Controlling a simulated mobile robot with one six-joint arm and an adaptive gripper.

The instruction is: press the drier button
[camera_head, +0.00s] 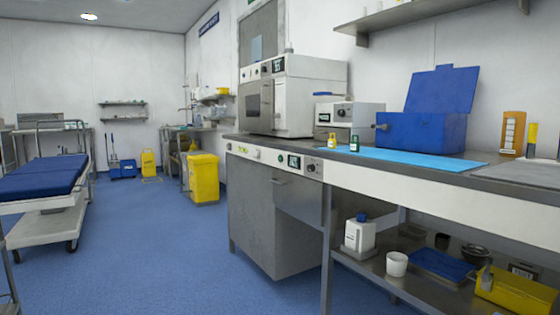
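No label that I can read marks a drier. A large white machine (312,97) with a dark door window and a control strip along its top front stands on the counter. A smaller white device (349,117) with a display stands to its right. A control panel (272,157) on the counter's front edge carries a display, a dark knob (310,168) and small green buttons, above a grey cabinet (257,213). I cannot tell which of these is the drier. My gripper is not in view.
A blue open-lidded box (422,132) and a light blue mat (417,157) lie on the counter (475,180). An open shelf below holds containers and trays. A blue-padded trolley (42,178) stands left; a yellow bin (203,178) stands behind. The blue floor (150,240) between is clear.

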